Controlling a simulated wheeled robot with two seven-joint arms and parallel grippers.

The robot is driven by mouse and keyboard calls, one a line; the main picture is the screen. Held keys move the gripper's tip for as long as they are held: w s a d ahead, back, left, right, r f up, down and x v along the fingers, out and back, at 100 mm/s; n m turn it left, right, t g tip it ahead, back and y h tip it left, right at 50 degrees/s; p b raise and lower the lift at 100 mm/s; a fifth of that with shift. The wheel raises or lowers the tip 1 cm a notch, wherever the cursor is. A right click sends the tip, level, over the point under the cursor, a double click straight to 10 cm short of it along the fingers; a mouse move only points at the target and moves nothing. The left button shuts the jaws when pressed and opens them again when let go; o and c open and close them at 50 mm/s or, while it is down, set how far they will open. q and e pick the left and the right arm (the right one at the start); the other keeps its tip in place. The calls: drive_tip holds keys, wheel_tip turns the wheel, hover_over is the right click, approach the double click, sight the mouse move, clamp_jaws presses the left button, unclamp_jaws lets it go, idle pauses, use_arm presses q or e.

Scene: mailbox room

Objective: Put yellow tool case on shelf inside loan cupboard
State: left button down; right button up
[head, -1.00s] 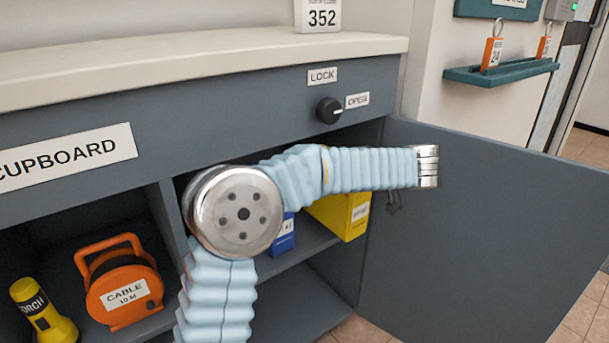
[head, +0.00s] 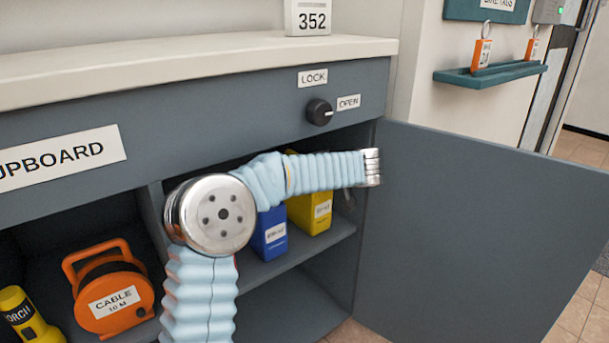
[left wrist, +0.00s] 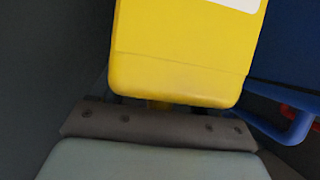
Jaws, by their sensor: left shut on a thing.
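The yellow tool case (head: 310,214) is inside the open right bay of the cupboard, at shelf (head: 315,250) level, right beside a blue case (head: 270,237). I cannot tell whether it rests on the shelf. In the left wrist view the yellow case (left wrist: 185,60) fills the middle, with my left gripper (left wrist: 160,104) shut on its near end. In the head view my left arm reaches across the bay opening, and the gripper is mostly hidden. My right gripper is not in view.
The cupboard door (head: 470,235) stands open to the right. The left bay holds an orange cable reel (head: 112,298) and a yellow torch (head: 28,320). The blue case (left wrist: 290,50) is close beside the yellow one. A lock knob (head: 320,112) is above the bay.

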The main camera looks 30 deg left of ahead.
use_arm(q)
drive_tip(key=shift+r, duration=0.15)
drive_tip(key=shift+f+b, duration=0.2)
drive_tip(key=shift+b, duration=0.1)
unclamp_jaws()
drive_tip(key=shift+r+p, duration=0.25)
drive_tip(key=shift+p, duration=0.15)
drive_tip(key=v, duration=1.2)
drive_tip(key=shift+p, duration=0.35)
drive_tip(key=shift+f, duration=0.15)
